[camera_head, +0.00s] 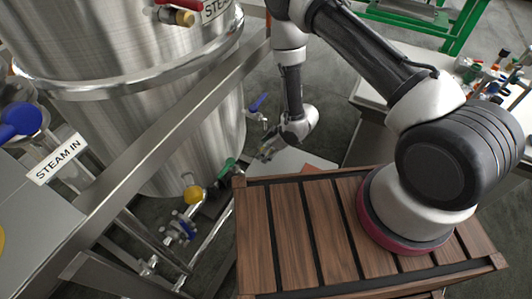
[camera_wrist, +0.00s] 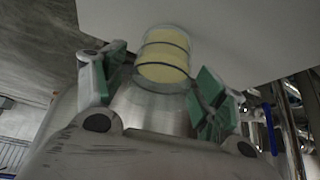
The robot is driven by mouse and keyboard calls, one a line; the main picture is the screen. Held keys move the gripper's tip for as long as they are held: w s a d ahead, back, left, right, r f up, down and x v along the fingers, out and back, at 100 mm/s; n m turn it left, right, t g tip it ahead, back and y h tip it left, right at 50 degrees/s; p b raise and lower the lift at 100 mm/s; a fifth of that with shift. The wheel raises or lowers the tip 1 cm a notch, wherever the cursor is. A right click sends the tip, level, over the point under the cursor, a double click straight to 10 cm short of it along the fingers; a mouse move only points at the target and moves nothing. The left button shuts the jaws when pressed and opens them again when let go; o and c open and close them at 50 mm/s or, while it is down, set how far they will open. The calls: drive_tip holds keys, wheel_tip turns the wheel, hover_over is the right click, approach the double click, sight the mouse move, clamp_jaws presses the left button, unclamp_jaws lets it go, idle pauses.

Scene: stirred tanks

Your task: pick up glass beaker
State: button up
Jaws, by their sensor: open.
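The glass beaker (camera_wrist: 163,58) shows in the wrist view as a clear cylinder with yellow contents and dark rings. It sits at the edge of a pale flat surface (camera_wrist: 235,35), as seen in that view. My gripper (camera_wrist: 160,75) is open, with green pads on both fingers. The beaker appears between and just beyond the fingertips, with a gap visible on either side; I cannot tell the depth between them. In the head view my gripper (camera_head: 268,150) hangs beside the steel tank over a pale tabletop (camera_head: 305,160). I cannot make out the beaker there.
A large steel tank (camera_head: 190,130) stands close at left, with valves (camera_head: 194,194) and a diagonal metal rail (camera_head: 160,140) before it. A bench with bottles (camera_head: 490,75) is at right. Pipes (camera_wrist: 285,110) show at right in the wrist view.

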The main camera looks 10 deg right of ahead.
drive_tip(key=c, duration=1.3)
drive_tip(key=shift+r, duration=0.1)
